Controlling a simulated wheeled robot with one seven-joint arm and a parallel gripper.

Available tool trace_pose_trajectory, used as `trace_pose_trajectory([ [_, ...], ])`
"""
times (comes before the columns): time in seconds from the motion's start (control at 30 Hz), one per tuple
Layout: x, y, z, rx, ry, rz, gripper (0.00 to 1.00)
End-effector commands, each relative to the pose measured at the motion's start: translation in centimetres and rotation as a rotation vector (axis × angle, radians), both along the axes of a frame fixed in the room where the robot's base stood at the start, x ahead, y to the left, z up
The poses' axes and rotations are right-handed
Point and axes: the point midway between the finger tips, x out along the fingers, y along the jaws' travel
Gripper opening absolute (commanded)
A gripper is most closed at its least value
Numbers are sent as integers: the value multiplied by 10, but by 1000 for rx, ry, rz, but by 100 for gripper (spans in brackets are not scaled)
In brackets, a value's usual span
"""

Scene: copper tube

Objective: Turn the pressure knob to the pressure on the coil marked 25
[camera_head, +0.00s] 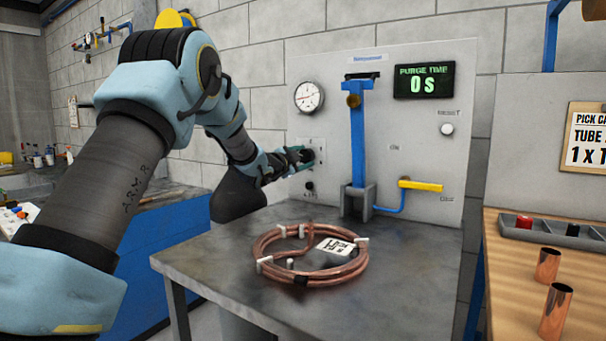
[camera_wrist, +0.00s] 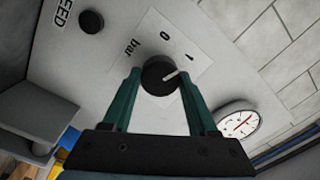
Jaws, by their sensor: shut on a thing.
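The black pressure knob (camera_wrist: 159,75) with a pale pointer line sits on a plate marked "bar", 0 and 1. In the wrist view, the line points toward the 1 side. My gripper (camera_wrist: 160,70) has its green fingers shut on the knob, one on each side. In the head view, my gripper (camera_head: 301,156) is at the panel and mostly covers the knob. The round gauge (camera_head: 308,96) is above it, also in the wrist view (camera_wrist: 238,122); its reading is too small to tell. The copper coil (camera_head: 268,250) lies on the table with a white tag (camera_head: 336,246), its writing unreadable.
A second black knob (camera_wrist: 91,21), labelled "FEED" in part, is close by. The grey panel (camera_head: 400,135) carries a blue clamp post (camera_head: 357,140), a yellow-handled valve (camera_head: 420,185) and a "PURGE TIME 0 S" display (camera_head: 424,82). A wooden bench (camera_head: 500,275) with copper tubes stands right.

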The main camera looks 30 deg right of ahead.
Motion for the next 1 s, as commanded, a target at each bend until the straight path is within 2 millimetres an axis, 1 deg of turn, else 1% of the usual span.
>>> trace_pose_trajectory([
  [0.03, 0, 0, -6, 16, -29, -1, 3],
  [0.2, 0, 0, -4, 60, -106, 0, 3],
  [0.4, 0, 0, -2, 90, -160, -1, 3],
  [0.93, 0, 0, -1, 101, -178, 0, 3],
  [0.97, 0, 0, -1, 101, -178, 0, 60],
  [1.0, 0, 0, -1, 101, -178, 0, 65],
])
